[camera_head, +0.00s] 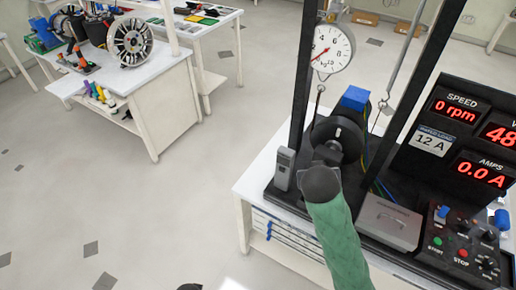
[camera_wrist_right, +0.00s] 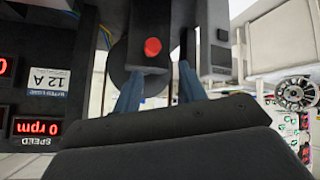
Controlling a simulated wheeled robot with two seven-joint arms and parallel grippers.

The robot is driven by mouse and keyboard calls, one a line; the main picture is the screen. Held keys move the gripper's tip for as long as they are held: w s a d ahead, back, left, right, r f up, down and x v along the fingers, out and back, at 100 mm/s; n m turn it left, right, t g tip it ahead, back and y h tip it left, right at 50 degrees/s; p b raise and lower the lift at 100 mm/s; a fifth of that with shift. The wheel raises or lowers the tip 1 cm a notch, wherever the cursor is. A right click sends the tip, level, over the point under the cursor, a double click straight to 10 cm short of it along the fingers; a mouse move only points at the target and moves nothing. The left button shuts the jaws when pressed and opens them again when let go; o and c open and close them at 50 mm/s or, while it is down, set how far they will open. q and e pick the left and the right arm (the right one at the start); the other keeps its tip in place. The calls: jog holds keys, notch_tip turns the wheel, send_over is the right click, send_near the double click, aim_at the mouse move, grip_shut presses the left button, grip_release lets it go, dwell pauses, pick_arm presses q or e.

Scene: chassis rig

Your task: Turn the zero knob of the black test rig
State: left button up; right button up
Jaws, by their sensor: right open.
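The black test rig (camera_head: 425,165) stands on a white bench at the right of the head view. Its control panel (camera_head: 465,245) carries buttons, dark knobs and a blue-capped part (camera_head: 443,211). I cannot tell which control is the zero knob. My right arm, in a green sleeve, reaches up over the rig; its dark wrist is before the motor (camera_head: 342,135) and hides the fingers. In the right wrist view my right gripper (camera_wrist_right: 160,72) has two blue fingers spread apart, with nothing seen gripped. Between and beyond them is a round red part (camera_wrist_right: 152,47) on a dark block.
A round dial gauge (camera_head: 332,48) hangs between the rig's dark posts. Displays read 0 rpm (camera_head: 455,105) and 0.0 A (camera_head: 482,172). A grey box (camera_head: 390,222) sits on the rig's base. Another bench (camera_head: 150,85) with a spoked wheel (camera_head: 130,41) stands at left; open floor lies between.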

jog(key=w+r+m+t+h, duration=0.1)
jog(key=w+r+t+h, duration=0.1)
jog(key=w+r, duration=0.6)
pick_arm(q)
jog(key=s+a+f, duration=0.1)
jog(key=s+f, duration=0.4)
jog(key=f, duration=0.5)
jog(key=s+a+f, duration=0.1)
jog(key=s+f, duration=0.4)
jog(key=f, duration=0.6)
jog(key=s+a+f+g, duration=0.1)
jog(key=s+a+f, duration=0.1)
jog(key=s+f, duration=1.1)
pick_arm(e)
jog(key=m+t+h, duration=0.5)
send_near(329, 20)
jog(key=p+x, duration=0.2)
jog(key=x, duration=0.1)
jog(key=p+x, duration=0.2)
jog(key=x, duration=0.2)
jog(key=shift+r, duration=0.25)
jog(key=shift+w+d+f+p, duration=0.2)
jog(key=shift+w+d+p, duration=0.2)
jog(key=shift+w, duration=0.15)
pick_arm(q)
jog(key=s+r, duration=0.5)
jog(key=r, duration=0.1)
jog(key=shift+a+g, duration=0.3)
jog(key=shift+a, duration=0.15)
